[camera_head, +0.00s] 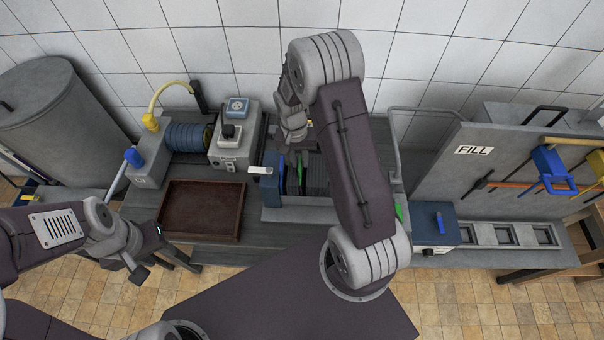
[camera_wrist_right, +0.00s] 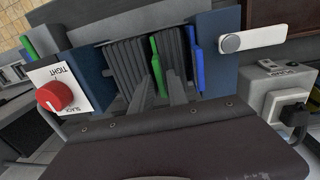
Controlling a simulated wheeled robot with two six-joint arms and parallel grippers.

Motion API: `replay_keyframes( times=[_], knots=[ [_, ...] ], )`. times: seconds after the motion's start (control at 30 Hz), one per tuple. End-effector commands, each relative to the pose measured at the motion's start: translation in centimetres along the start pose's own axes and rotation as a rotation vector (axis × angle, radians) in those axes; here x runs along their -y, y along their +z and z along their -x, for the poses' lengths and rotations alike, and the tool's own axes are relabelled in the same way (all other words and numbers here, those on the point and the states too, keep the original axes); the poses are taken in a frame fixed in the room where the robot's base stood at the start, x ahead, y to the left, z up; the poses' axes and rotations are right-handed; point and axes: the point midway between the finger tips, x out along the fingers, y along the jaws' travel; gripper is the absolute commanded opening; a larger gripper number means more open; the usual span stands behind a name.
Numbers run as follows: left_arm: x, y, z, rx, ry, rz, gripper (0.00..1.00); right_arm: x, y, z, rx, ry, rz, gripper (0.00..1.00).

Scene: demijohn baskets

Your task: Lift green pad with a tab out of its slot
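The green pad (camera_wrist_right: 157,68) stands upright in a slot of the blue-ended rack (camera_wrist_right: 215,60), beside dark grey plates. It also shows in the head view (camera_head: 300,165), partly behind my right arm. A blue pad (camera_wrist_right: 195,62) stands beside it in the rack. My right gripper (camera_wrist_right: 158,90) is open, with one finger on either side of the green pad's edge in the picture; I cannot tell whether they touch it. In the head view my right arm mostly hides this gripper. My left gripper (camera_head: 148,252) looks open and empty, in front of the brown tray, far from the rack.
The brown tray (camera_head: 160,236) lies left of the rack. A grey box with a black knob (camera_head: 228,155) stands behind. A red TIGHT/SLACK knob (camera_wrist_right: 54,96) and a silver latch (camera_wrist_right: 252,38) sit at the rack's ends. A FILL panel (camera_head: 480,165) stands at the right.

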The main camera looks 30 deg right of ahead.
Motion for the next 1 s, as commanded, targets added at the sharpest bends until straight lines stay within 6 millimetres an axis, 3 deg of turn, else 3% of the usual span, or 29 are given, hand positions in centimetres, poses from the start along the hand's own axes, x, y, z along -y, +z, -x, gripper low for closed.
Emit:
replay_keyframes(
  times=[0.13, 0.37, 0.43, 0.47, 1.0],
  knots=[
    [0.0, -0.1, 0.7, 0.000, 0.000, 0.000, 0.36, 0.0, 0.1, -1.9, 0.002, 0.001, 0.000, 0.20],
    [0.0, 0.0, 0.6, 0.000, 0.000, 0.000, 0.36, 0.0, 0.0, -2.2, -0.002, -0.001, 0.000, 0.20],
    [0.0, 0.0, 0.6, 0.000, 0.000, 0.000, 0.36, 0.0, 0.0, -2.2, -0.001, -0.001, 0.000, 0.03],
    [0.0, 0.0, 0.6, 0.000, 0.000, 0.000, 0.36, 0.0, 0.0, -2.2, -0.001, -0.001, 0.000, 0.00],
    [0.0, 0.0, 0.6, 0.000, 0.000, 0.000, 0.36, 0.0, 0.0, -2.2, -0.001, -0.001, 0.000, 0.00]
  ],
)
